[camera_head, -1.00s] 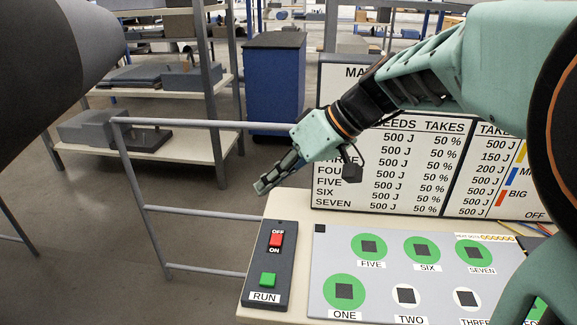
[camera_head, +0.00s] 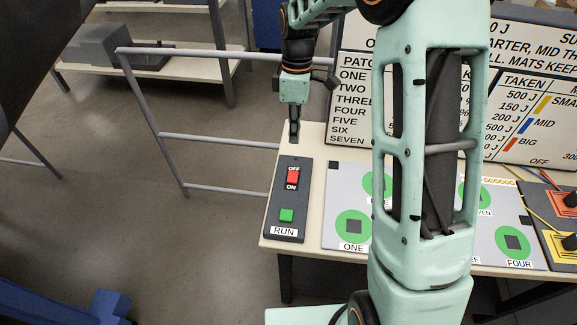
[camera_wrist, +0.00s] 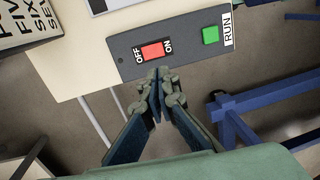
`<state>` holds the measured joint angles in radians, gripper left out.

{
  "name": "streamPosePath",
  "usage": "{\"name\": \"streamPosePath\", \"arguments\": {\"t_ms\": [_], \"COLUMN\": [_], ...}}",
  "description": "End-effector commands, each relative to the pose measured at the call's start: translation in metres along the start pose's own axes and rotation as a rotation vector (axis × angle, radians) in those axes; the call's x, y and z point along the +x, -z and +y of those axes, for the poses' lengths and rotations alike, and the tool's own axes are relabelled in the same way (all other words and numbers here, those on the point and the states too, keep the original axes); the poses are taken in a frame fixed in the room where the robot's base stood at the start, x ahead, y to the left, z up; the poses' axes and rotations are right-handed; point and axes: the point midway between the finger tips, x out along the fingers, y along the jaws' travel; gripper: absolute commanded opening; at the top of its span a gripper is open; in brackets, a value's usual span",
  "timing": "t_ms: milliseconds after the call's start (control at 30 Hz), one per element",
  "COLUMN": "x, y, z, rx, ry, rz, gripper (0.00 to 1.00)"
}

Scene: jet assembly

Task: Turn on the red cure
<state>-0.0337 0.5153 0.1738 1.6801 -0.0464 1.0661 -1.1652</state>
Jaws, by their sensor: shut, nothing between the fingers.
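The red switch (camera_head: 292,178) sits on a dark control panel (camera_head: 272,211), between the labels OFF and ON. It also shows in the wrist view (camera_wrist: 153,51), just beyond my fingertips. A green button (camera_head: 286,215) labelled RUN is on the same panel. My gripper (camera_head: 294,138) is shut and empty, pointing down behind the far end of the panel. In the wrist view my gripper (camera_wrist: 158,75) has its fingertips together by the panel's edge, close to the red switch. I cannot tell whether they touch it.
A grey board (camera_head: 337,205) with green patches lies right of the panel, partly hidden by my arm. A sign (camera_head: 352,95) stands behind it. A metal rail (camera_head: 220,138) runs left of the table. Blue framing (camera_wrist: 235,112) shows in the wrist view.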

Motion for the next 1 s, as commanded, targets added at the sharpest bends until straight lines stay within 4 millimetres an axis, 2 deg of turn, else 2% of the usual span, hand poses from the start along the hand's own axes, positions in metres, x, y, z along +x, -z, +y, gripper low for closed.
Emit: {"name": "streamPosePath", "arguments": {"t_ms": [167,333,800,1000], "x": [0.001,0.015,0.109,0.132], "y": [0.000,0.000,0.000,0.000], "z": [-0.001,-0.001,-0.002,-0.001], "rx": [0.001,0.001,0.001,0.001], "ry": [0.001,0.004,0.006,0.002], "rz": [0.000,-0.001,-0.001,-0.001], "gripper": [0.00,0.00,0.00,0.00]}}
